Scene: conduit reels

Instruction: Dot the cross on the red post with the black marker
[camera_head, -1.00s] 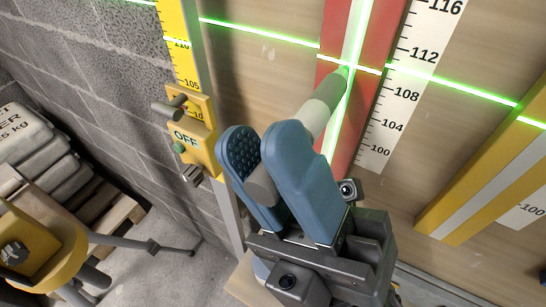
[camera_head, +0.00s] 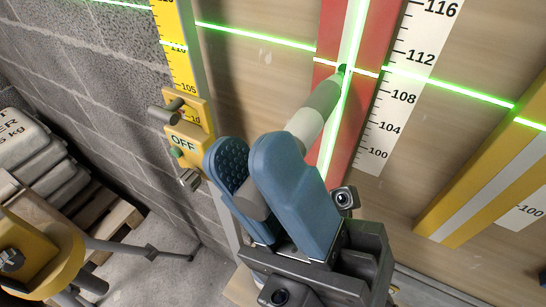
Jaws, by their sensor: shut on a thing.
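The red post (camera_head: 330,37) stands upright against the wooden board, with a pale strip down its middle. A green laser line runs down the strip and another crosses it, making a bright cross (camera_head: 351,70). My gripper (camera_head: 262,172) is shut on the marker (camera_head: 319,111), a grey and white cylinder between the blue fingers. The marker points up and right, and its dark tip is at or very near the cross. I cannot tell whether the tip touches the post, and the tip hides part of the crossing. No separate dot is visible.
A white scale (camera_head: 402,90) is right of the post. A yellow scale (camera_head: 171,45) with a yellow OFF box (camera_head: 187,140) is at left. A yellow slanted beam (camera_head: 490,170) stands at right. Grey sacks (camera_head: 35,150) lie on a pallet, near a yellow tripod device (camera_head: 45,245).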

